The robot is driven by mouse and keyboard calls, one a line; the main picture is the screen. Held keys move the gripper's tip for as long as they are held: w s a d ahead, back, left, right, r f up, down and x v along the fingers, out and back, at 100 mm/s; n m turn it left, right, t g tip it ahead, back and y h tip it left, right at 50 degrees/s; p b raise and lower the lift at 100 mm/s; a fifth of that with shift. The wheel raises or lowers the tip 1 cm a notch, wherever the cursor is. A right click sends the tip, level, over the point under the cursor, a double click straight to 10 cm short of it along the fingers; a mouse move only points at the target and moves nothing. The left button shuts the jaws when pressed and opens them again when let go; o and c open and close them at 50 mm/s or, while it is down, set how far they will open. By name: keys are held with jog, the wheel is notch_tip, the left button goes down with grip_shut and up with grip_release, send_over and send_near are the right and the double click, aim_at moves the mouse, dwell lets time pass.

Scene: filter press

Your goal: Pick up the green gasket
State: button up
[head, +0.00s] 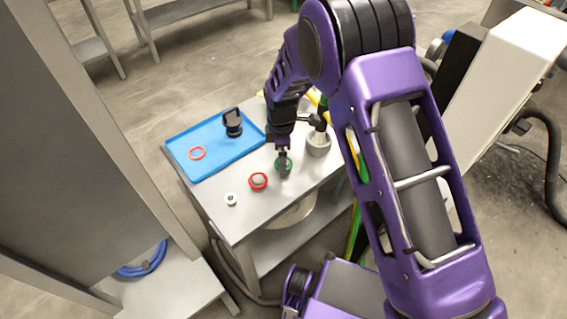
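The green gasket (290,163) lies on the grey table top, right of the red ring-shaped part. My gripper (283,168) points down directly over the gasket and covers part of it. The fingers look dark and small here. I cannot tell whether they are open or shut, or whether they touch the gasket.
A red-rimmed round part (258,181) and a small white ring (231,199) lie to the left on the table (240,222). A grey cup-like part (318,146) stands close on the right. A blue tray (215,165) holds an orange-red ring (197,153) and a black fitting (232,122).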

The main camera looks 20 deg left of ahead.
jog(key=shift+f, duration=0.25)
dwell(0.3)
jog(key=c, duration=0.9)
